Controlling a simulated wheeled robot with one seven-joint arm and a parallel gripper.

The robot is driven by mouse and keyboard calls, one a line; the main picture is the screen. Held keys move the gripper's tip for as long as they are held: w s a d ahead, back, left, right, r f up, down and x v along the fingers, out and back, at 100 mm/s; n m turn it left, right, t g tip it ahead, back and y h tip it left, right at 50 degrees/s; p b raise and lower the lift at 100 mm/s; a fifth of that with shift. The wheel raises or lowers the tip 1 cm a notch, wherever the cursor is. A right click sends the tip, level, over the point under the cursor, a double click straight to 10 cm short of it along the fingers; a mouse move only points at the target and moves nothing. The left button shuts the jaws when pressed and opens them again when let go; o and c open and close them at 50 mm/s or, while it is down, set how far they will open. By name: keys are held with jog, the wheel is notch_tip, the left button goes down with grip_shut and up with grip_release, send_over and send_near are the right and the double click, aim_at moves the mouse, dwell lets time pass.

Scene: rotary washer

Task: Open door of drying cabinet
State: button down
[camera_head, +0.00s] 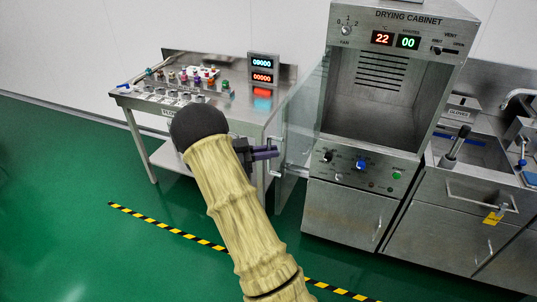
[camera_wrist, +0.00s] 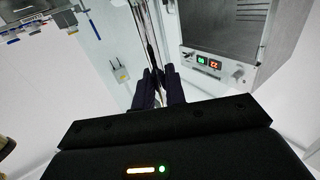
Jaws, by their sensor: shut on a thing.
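The drying cabinet (camera_head: 360,172) is a steel box with lit displays reading 22 and 00 and an open front. Its clear glass door (camera_head: 303,112) stands swung out to the left, so the empty-looking chamber is uncovered. A pale bar handle (camera_head: 275,170) shows at the door's outer edge. My gripper (camera_head: 268,153) is at this handle, its dark fingers shut on it. In the wrist view my gripper (camera_wrist: 160,88) has its fingers close together around the handle, beside the edge-on door (camera_wrist: 150,38). My arm hides part of the floor and table.
A sink counter (camera_head: 470,190) with a yellow tag is at right. Green floor with a striped line (camera_head: 165,228) lies open in front.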

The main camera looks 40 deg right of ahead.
jog(key=shift+d+r, duration=0.1)
jog(key=c, duration=1.5)
grip_release()
jog(key=shift+c, duration=0.2)
jog(key=shift+w, duration=0.1)
jog(key=b+v, duration=0.3)
jog(key=v, duration=1.4)
jog(key=shift+b, duration=0.3)
